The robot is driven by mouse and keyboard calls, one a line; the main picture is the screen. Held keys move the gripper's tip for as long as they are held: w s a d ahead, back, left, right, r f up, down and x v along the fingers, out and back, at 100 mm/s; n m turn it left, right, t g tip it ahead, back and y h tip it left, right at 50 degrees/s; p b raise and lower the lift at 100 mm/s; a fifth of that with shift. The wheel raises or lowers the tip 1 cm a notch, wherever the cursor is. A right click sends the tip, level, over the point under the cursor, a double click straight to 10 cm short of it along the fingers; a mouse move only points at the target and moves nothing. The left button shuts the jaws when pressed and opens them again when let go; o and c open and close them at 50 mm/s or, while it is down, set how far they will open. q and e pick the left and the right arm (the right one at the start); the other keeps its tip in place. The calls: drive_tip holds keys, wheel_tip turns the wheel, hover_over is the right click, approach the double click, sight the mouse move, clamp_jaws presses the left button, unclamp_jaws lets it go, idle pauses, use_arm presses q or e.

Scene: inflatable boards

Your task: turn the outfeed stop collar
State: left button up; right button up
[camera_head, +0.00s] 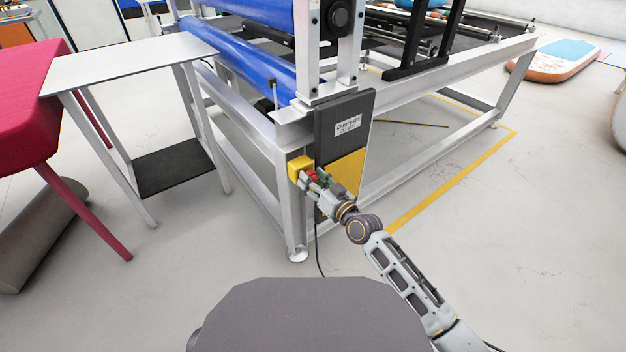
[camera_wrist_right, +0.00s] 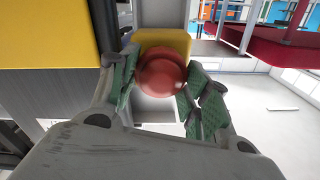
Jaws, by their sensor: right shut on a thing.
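A round red knob, which I take for the outfeed stop collar (camera_wrist_right: 162,72), sits on a yellow box (camera_wrist_right: 165,40) in the right wrist view. In the head view the yellow box (camera_head: 297,165) is mounted at the corner of the machine frame, with a bit of the red knob (camera_head: 312,175) showing. My right gripper (camera_head: 314,180) is at the knob. In the wrist view its green-padded fingers (camera_wrist_right: 160,85) are on both sides of the knob, shut on it. My left gripper is not in view.
The machine's grey frame (camera_head: 240,115) with blue rollers (camera_head: 225,45) stands behind the box. A dark and yellow panel (camera_head: 352,125) is just right of it. A metal side table (camera_head: 130,60) and a dark red padded piece (camera_head: 30,120) stand left. The floor at right is open.

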drive_tip(key=m, duration=0.2)
drive_tip(key=shift+m+p, duration=0.35)
drive_tip(key=shift+m, duration=0.65)
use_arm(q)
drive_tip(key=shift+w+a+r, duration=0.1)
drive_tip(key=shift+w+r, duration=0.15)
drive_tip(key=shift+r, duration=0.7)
use_arm(e)
drive_tip(key=shift+f+m, duration=0.1)
drive_tip(key=shift+m, duration=0.3)
drive_tip(key=shift+d, duration=0.1)
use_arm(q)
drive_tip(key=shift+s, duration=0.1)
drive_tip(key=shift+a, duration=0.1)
use_arm(e)
drive_tip(key=o, duration=1)
drive_tip(key=shift+d, duration=0.1)
drive_tip(key=shift+v, duration=5.9)
